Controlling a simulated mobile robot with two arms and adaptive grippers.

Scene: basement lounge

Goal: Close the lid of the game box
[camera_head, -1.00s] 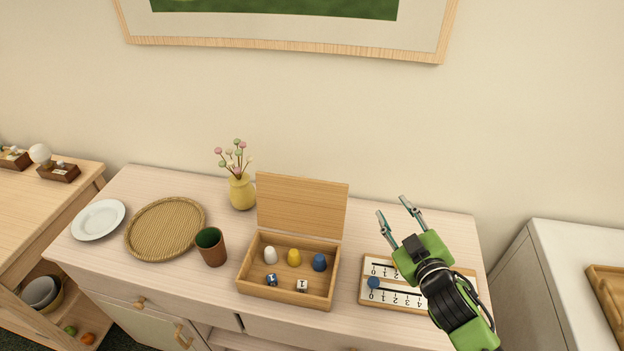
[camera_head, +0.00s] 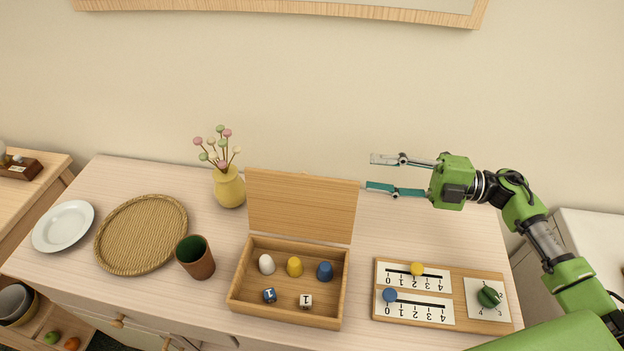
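The wooden game box (camera_head: 236,295) stands on the pale sideboard with its lid (camera_head: 301,206) open, raised upright at the back. Inside are white, yellow and blue pegs and two dice, one blue and one white. My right gripper (camera_head: 369,173) is open and empty, its two fingers pointing left. It is just right of the lid's upper right edge, with the lower fingertip close to that edge. I cannot tell whether it touches. My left gripper is not in view.
A score board (camera_head: 463,292) lies right of the box. A brown cup (camera_head: 196,262), a woven tray (camera_head: 142,235), a white plate (camera_head: 63,226) and a yellow vase (camera_head: 229,187) with flowers stand to the left. The wall is behind.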

